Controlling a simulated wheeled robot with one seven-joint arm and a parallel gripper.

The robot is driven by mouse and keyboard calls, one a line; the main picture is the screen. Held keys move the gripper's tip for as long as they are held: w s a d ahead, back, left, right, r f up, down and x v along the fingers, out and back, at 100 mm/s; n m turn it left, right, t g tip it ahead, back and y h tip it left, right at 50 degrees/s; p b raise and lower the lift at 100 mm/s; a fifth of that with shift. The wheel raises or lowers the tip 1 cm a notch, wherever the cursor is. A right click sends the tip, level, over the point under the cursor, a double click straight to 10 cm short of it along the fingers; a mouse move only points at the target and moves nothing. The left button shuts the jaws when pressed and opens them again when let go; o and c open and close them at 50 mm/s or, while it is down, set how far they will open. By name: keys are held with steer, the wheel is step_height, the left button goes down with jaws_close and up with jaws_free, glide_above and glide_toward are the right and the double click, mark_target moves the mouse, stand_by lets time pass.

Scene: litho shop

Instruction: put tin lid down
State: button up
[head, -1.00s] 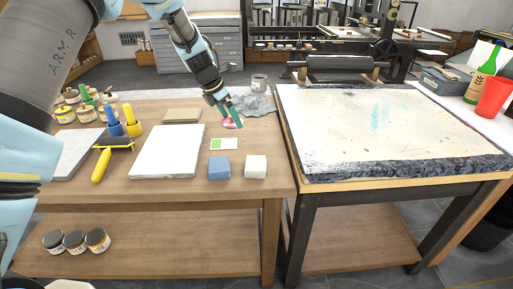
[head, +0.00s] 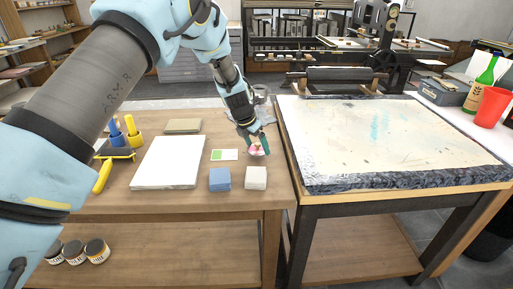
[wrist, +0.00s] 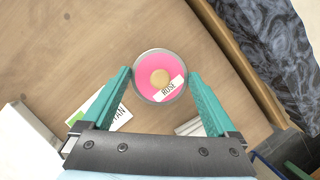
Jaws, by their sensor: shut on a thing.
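The tin lid (wrist: 148,66) is round, with a pink face, a tan centre, a clear grey rim and a white label reading "ROSE". In the head view the lid (head: 255,151) shows as a small pink patch at the fingertips. My gripper (wrist: 160,75) is shut on the lid, with one teal finger on each side of its rim. In the head view my gripper (head: 257,144) is over the right part of the wooden table (head: 190,202), near its right edge. I cannot tell whether the lid touches the table top.
A white card with a green patch (head: 224,155) lies left of the lid. A blue block (head: 220,179) and a white block (head: 256,177) sit nearer the front edge. A white slab (head: 168,162) lies further left. The stone-topped table (head: 390,140) stands to the right.

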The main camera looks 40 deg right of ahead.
steer(key=shift+f, duration=0.85)
steer(key=o, duration=0.9)
steer(key=shift+o, duration=0.2)
steer(key=b+v, duration=0.1)
steer(key=v, duration=1.1)
steer(key=shift+r, duration=0.1)
